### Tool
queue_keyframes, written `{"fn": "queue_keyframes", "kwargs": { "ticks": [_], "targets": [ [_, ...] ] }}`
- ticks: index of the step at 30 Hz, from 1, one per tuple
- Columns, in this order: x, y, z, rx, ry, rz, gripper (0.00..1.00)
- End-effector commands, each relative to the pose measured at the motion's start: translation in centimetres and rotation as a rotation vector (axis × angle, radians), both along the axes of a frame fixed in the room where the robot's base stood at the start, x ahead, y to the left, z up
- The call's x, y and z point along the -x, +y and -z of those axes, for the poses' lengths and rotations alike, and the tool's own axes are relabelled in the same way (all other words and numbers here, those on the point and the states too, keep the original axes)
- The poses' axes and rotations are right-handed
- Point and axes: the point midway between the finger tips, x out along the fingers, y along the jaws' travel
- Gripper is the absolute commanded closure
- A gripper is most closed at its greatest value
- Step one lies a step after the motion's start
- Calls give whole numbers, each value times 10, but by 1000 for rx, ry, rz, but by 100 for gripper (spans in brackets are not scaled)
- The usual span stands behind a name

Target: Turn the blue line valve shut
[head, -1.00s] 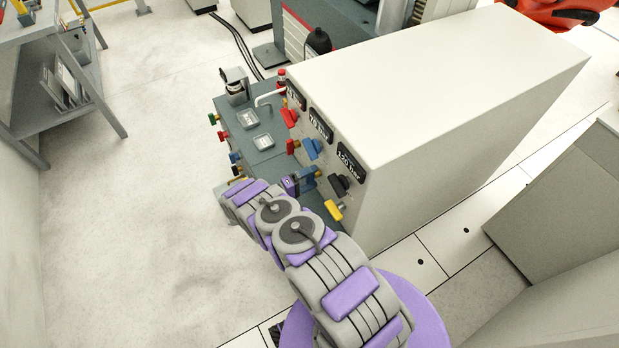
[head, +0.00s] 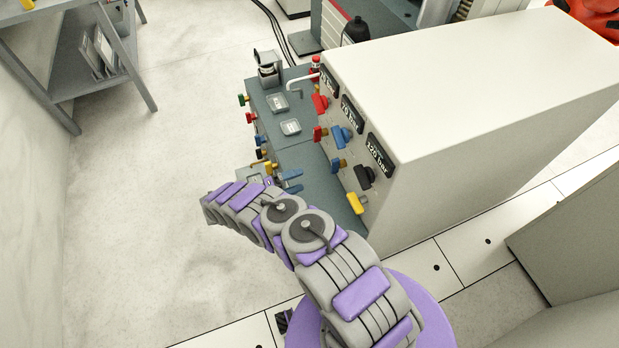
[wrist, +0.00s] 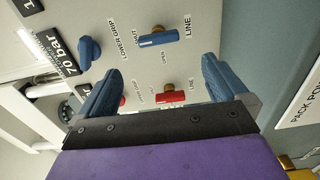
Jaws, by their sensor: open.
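The blue line valve (wrist: 157,40) is a flat blue handle on a brass stem on the cabinet's light front panel, in the wrist view beside the words LOWER GRIP and LINE. Its handle lies across the picture, along the line between those words. In the head view the blue line valve (head: 338,164) sits below the blue knob. My gripper (wrist: 162,70) is open and empty, with its blue fingers spread. It also shows in the head view (head: 296,181), left of the panel with a gap to the valve. The small position words are hard to read.
A red line valve (wrist: 171,97) sits between my fingers in the wrist view. A blue knob (wrist: 88,50) is by the 70 bar display. A yellow valve (head: 356,203) and black knob (head: 364,176) are nearby. A grey bench (head: 290,104) with colored fittings adjoins the panel.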

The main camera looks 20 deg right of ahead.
Motion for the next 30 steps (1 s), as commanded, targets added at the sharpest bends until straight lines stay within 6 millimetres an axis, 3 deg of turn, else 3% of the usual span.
{"fn": "queue_keyframes", "kwargs": {
  "ticks": [3,9,25,30],
  "targets": [
    [0,15,2,-1,-1,-1,0],
    [0,25,1,-3,-1,-1,0],
    [0,24,0,-3,0,0,0],
    [-5,19,-17,-17,14,22,0]
  ]
}}
